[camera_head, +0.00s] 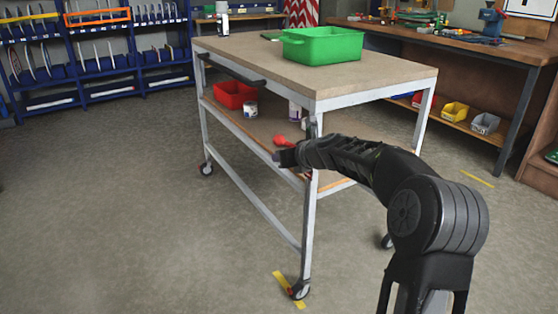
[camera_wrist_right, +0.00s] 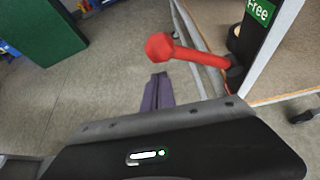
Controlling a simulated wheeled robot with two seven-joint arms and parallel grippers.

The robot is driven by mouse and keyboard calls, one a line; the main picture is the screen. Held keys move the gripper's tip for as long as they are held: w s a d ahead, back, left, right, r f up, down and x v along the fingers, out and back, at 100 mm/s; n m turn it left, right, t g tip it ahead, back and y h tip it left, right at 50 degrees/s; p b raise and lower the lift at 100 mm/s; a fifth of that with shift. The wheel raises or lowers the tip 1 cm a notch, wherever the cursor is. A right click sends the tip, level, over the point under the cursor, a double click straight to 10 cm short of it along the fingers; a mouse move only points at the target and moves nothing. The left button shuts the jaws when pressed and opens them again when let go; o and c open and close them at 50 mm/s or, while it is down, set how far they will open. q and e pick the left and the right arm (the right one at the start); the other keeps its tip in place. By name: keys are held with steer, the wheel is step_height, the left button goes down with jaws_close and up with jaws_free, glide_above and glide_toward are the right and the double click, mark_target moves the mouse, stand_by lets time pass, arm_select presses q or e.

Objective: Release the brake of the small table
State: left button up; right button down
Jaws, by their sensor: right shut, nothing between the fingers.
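The small table (camera_head: 400,75) stands in the middle of the head view, with a wooden top, grey metal frame, lower shelf and castors. A red brake lever (camera_head: 283,140) sticks out at its near leg. In the right wrist view the red lever (camera_wrist_right: 200,55) has a round knob at its left end and joins a dark plate with a green "Free" label (camera_wrist_right: 261,11). My right gripper (camera_head: 278,157) is shut and empty, just below the knob in the head view. Its fingertips (camera_wrist_right: 158,80) appear apart from the lever. My left gripper is out of view.
A green bin (camera_head: 320,46) sits on the tabletop; a red bin (camera_head: 235,94) and cans are on the lower shelf. A workbench (camera_head: 470,42) stands at right and blue racks (camera_head: 100,60) at back left. The floor left of the table is clear.

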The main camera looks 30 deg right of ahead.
arm_select(q)
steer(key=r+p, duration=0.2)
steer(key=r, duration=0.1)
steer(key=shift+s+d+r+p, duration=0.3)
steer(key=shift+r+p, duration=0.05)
steer(key=shift+p, duration=0.05)
arm_select(e)
steer(key=shift+d+r+m+y, duration=0.25)
steer(key=shift+r+m+y, duration=0.15)
steer(key=shift+r, duration=0.2)
steer(key=shift+d+r+m+y, duration=0.3)
steer(key=shift+r+y, duration=0.1)
steer(key=shift+r, duration=0.15)
steer(key=shift+r, duration=0.1)
step_height(320, 180, down, 4)
steer(key=b, duration=0.3)
arm_select(q)
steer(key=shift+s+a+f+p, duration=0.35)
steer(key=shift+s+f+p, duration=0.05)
steer(key=shift+p, duration=0.7)
arm_select(e)
steer(key=a+v, duration=0.1)
steer(key=v, duration=0.9)
steer(key=shift+s+a, duration=0.25)
steer(key=shift+s, duration=0.1)
